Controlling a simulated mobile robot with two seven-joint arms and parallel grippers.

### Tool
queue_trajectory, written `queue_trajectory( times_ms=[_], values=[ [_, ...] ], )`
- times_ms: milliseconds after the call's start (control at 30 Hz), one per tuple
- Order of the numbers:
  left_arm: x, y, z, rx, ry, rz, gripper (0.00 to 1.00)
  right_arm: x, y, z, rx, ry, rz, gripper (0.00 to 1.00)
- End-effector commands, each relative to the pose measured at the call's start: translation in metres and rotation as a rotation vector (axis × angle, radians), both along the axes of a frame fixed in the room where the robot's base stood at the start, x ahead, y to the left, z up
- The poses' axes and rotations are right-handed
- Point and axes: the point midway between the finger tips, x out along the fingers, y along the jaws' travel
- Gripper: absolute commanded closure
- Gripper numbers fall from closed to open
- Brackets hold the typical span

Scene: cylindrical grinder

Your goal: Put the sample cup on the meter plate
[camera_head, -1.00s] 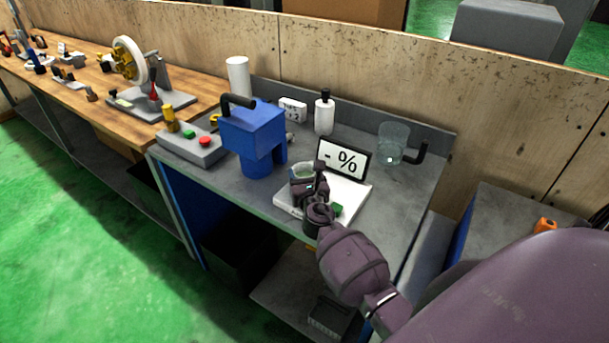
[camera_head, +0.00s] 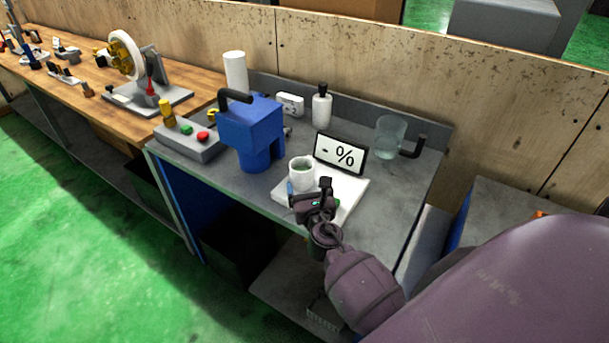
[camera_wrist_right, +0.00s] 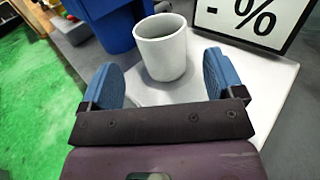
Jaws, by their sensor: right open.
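The sample cup (camera_head: 301,174) is a white cup with something greenish inside. It stands upright on the white meter plate (camera_head: 345,188), towards its left side, in front of the display reading "- %" (camera_head: 341,154). My right gripper (camera_head: 308,190) is open just in front of the cup. In the right wrist view the cup (camera_wrist_right: 161,47) stands beyond the blue fingertips (camera_wrist_right: 160,85), apart from them, with nothing held between. The plate (camera_wrist_right: 262,78) shows under and to the right of the cup. My left gripper is not in view.
A blue machine (camera_head: 251,130) with a black handle stands left of the plate. A glass jug (camera_head: 390,137), a white bottle (camera_head: 321,107) and a white cylinder (camera_head: 235,72) stand behind. A grey button box (camera_head: 188,139) is at the left. The bench's right front is clear.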

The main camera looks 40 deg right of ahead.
Motion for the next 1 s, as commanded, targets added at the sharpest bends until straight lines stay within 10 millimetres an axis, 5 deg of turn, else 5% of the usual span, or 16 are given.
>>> queue_trajectory(
  times_ms=[300,1000],
  values=[
    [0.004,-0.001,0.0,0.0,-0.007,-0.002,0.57,-0.036,0.015,-0.001,0.0,0.001,-0.001,0.13],
    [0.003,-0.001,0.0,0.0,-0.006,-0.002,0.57,-0.041,0.016,0.0,0.007,-0.002,-0.003,0.13]
  ],
)
